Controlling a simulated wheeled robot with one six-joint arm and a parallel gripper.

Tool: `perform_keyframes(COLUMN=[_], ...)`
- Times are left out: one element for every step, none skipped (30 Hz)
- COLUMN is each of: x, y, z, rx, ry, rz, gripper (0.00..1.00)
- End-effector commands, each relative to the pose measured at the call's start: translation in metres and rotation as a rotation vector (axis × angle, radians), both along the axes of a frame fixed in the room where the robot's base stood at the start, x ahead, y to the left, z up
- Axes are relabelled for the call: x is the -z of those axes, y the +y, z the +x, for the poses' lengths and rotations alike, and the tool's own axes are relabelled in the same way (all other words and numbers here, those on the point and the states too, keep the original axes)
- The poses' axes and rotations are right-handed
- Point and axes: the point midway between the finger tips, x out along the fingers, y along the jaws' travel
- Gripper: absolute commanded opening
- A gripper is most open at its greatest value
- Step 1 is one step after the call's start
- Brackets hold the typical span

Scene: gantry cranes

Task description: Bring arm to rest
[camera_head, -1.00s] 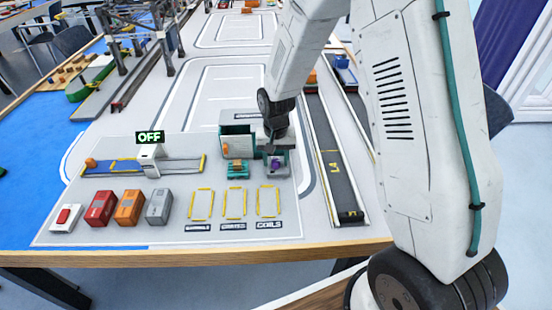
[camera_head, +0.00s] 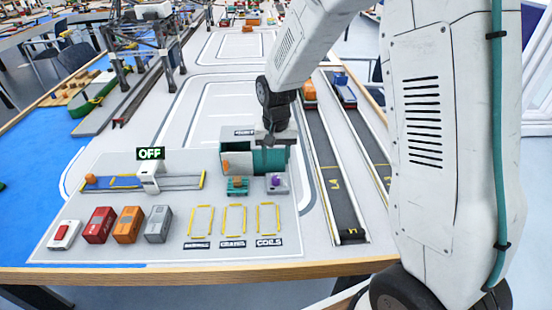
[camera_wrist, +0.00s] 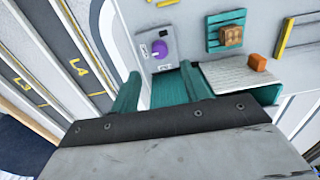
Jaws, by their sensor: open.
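My gripper (camera_head: 273,140) is over the teal box (camera_head: 268,160) near the middle of the board, pointing down. In the wrist view its two teal fingers (camera_wrist: 160,88) are apart with nothing held between them. The teal box has a pale panel with an orange knob (camera_wrist: 257,62) on its side. I cannot tell whether the gripper touches the box. In front of the box are a grey block with a purple piece (camera_head: 277,182) and a teal pallet with an orange crate (camera_head: 237,184). Both also show beyond the fingers in the wrist view.
Red, orange and grey containers (camera_head: 127,225) and a red-button box (camera_head: 64,235) line the front. Three yellow-outlined spaces (camera_head: 233,219) are empty. Dark lanes (camera_head: 325,165) with trucks run at right. Gantry cranes (camera_head: 145,50) stand far left.

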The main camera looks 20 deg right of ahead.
Motion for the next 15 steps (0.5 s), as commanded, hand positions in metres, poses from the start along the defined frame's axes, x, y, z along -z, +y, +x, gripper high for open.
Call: perform_keyframes(x=[0.0,0.0,0.0,0.0,0.0,0.0,0.0,0.0,0.0,0.001,0.003,0.005,0.003,-0.001,-0.01], y=[0.0,0.0,0.0,0.0,0.0,0.0,0.0,0.0,0.0,0.0,-0.001,-0.001,-0.002,-0.003,-0.004], z=[0.0,0.0,0.0,0.0,0.0,0.0,0.0,-0.001,-0.003,-0.007,-0.014,-0.024,-0.033,-0.043,-0.054], rx=[0.0,0.0,0.0,0.0,0.0,-0.001,-0.003,-0.009,-0.024,-0.038,-0.051,-0.07,-0.086,-0.105,-0.125], ry=[0.0,0.0,0.0,0.0,0.0,0.0,0.0,0.003,0.015,0.033,0.055,0.088,0.11,0.131,0.147], rz=[0.0,0.0,0.0,0.0,0.0,0.0,0.0,0.0,-0.001,-0.001,-0.002,-0.003,-0.003,-0.002,-0.001], gripper=[0.46,0.46,0.46,0.46,0.46,0.46,0.46,0.46,0.46,0.46,0.46,0.46,0.46,0.46,0.46])
